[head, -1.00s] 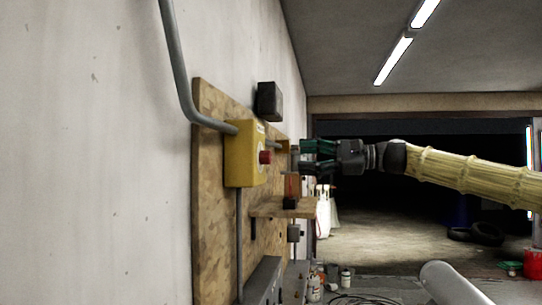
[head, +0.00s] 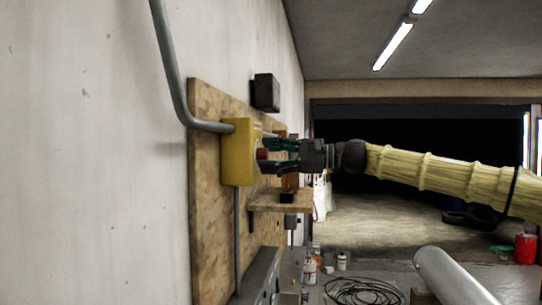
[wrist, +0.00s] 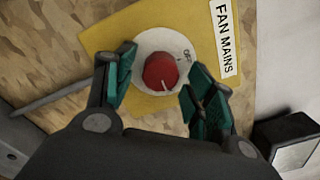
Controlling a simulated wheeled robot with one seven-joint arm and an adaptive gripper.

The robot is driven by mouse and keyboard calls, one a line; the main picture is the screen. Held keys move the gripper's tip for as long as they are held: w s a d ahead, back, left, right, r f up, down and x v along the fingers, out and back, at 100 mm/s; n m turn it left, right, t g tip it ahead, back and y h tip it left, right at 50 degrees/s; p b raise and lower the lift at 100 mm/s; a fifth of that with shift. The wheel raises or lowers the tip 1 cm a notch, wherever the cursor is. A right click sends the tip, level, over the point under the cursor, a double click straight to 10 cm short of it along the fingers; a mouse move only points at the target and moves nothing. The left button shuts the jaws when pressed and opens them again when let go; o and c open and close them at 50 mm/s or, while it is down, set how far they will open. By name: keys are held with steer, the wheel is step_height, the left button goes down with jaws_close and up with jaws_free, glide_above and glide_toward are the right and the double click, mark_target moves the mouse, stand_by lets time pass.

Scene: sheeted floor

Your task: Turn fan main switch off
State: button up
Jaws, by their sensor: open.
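The fan main switch is a yellow box (head: 238,152) on a plywood board, with a red round knob (head: 263,154) on its right face. In the wrist view the red knob (wrist: 161,71) sits on a pale dial (wrist: 150,50) marked "OFF" at its upper right. A label reading "FAN MAINS" (wrist: 224,38) is beside it. My gripper (head: 272,155) is open at the knob. In the wrist view its green fingertips (wrist: 158,72) stand on either side of the knob, with gaps showing.
A grey conduit (head: 172,75) runs into the box. A dark box (head: 265,92) is above the board's edge. A small wooden shelf (head: 281,202) juts out below my gripper. A dark box also shows in the wrist view (wrist: 286,140) at lower right.

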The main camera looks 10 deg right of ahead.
steer(key=c, duration=1)
steer(key=shift+f+b, duration=0.1)
steer(key=shift+b, duration=0.45)
steer(key=n+b, duration=0.3)
steer(key=b, duration=0.1)
steer(key=shift+f, duration=0.15)
steer(key=n+b, duration=0.5)
steer(key=b, duration=0.1)
steer(key=shift+n, duration=0.3)
steer(key=n+b, duration=0.4)
steer(key=shift+r, duration=0.2)
steer(key=n+b, duration=0.3)
steer(key=n, duration=0.2)
steer(key=shift+r, duration=0.15)
steer(key=shift+n, duration=0.3)
